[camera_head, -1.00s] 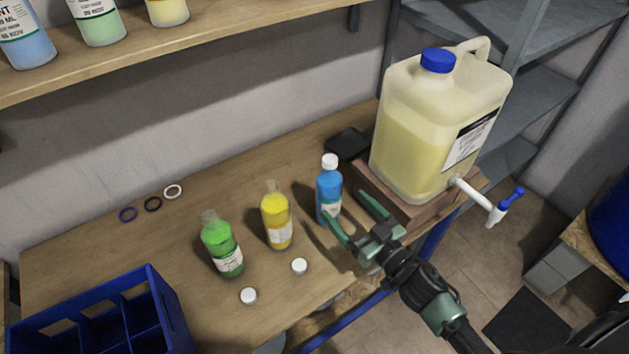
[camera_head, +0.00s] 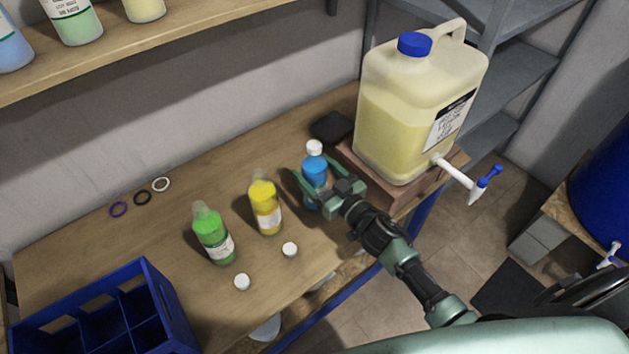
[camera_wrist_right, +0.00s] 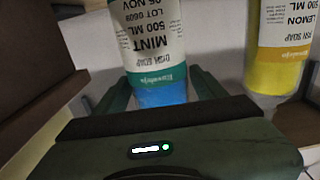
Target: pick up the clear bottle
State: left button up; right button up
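The see-through bottle with blue liquid and a white cap (camera_head: 314,167) stands upright on the wooden bench, in front of the box block under the large jug. Its mint dish soap label shows upside down in the right wrist view (camera_wrist_right: 155,50). My right gripper (camera_head: 318,188) is open, with its fingers on either side of this bottle; contact is not clear. No bottle here is empty: the yellow bottle (camera_head: 265,207) and green bottle (camera_head: 213,235) also look see-through, stand upright to the left, and have no white caps on. My left gripper is not in view.
A large jug (camera_head: 410,115) with a tap stands on a block at the back right. Two white caps (camera_head: 241,282) lie at the bench's front. A blue crate (camera_head: 165,288) stands at left, rings (camera_head: 142,198) behind it. A black pad (camera_head: 332,127) lies behind the blue bottle.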

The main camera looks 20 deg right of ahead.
grip_shut()
jog(key=shift+w+r, duration=0.1)
jog(key=shift+r, duration=0.1)
